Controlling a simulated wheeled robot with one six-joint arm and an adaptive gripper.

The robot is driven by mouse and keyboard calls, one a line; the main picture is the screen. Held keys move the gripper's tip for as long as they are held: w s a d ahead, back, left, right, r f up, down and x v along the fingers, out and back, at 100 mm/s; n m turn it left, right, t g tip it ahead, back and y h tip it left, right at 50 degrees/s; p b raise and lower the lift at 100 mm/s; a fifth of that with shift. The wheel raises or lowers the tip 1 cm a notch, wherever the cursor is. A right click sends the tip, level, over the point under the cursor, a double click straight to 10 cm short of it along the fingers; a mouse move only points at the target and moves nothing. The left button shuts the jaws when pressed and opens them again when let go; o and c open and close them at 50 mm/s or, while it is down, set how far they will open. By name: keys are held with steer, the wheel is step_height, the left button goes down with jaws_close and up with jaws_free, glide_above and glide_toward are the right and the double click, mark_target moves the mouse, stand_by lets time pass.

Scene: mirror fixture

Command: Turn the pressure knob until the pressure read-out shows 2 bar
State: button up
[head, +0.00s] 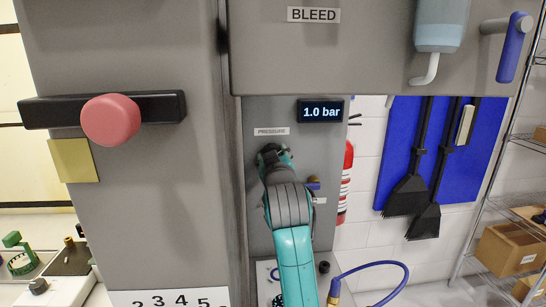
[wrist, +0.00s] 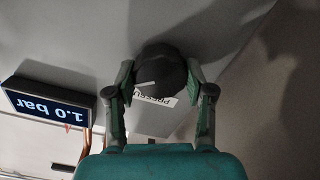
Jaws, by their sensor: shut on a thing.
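The pressure knob (wrist: 160,72) is a dark round knob with a pale pointer line, on a grey panel under the PRESSURE label (head: 271,131). My gripper (wrist: 160,82) is shut on the knob, one finger on each side, in the wrist view. In the head view my gripper (head: 274,155) and arm cover most of the knob. The pressure read-out (head: 321,111) shows 1.0 bar in white on a dark screen. It also shows upside down in the wrist view (wrist: 46,105).
A grey box labelled BLEED (head: 313,15) overhangs the panel, with a dispenser (head: 441,25) and a blue-handled lever (head: 513,48). A blue hose (head: 385,264) loops at lower right.

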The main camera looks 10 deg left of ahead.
steer(key=m, duration=1.2)
steer(key=shift+m, duration=0.3)
stand_by(0.4)
steer(key=o, duration=1.2)
steer(key=shift+c, duration=0.2)
steer(key=shift+d, duration=0.1)
steer(key=v, duration=1.2)
